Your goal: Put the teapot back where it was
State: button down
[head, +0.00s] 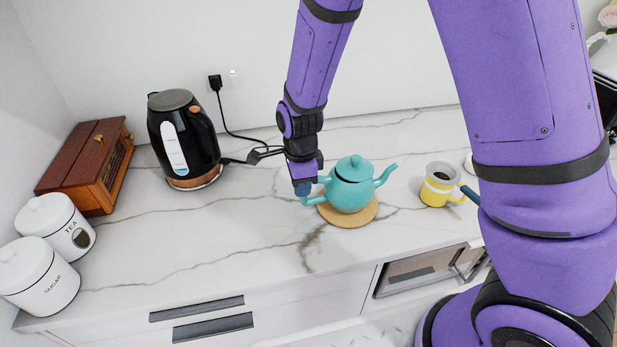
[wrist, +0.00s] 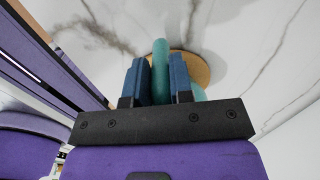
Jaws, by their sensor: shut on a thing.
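A teal teapot (head: 351,186) with a domed lid stands upright over a round wooden trivet (head: 362,219) on the marble counter. Its spout points right and its handle is on the left. My gripper (head: 303,188) is at the handle side. In the wrist view the blue fingers of my gripper (wrist: 161,80) are shut on the teal handle (wrist: 160,62). Part of the round trivet (wrist: 195,68) shows behind it. I cannot tell whether the teapot's base fully touches the trivet. Most of the teapot is hidden in the wrist view.
A black kettle (head: 185,135) and a wooden box (head: 90,165) stand to the left. White tea (head: 58,222) and sugar (head: 38,275) canisters are at the left front. A yellow mug (head: 437,185) stands right of the spout. The counter left of the teapot is clear.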

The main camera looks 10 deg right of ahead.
jog(key=c, duration=1)
grip_release()
jog(key=shift+f, duration=0.1)
notch_tip(320, 180, up, 12)
jog(key=shift+r, duration=0.2)
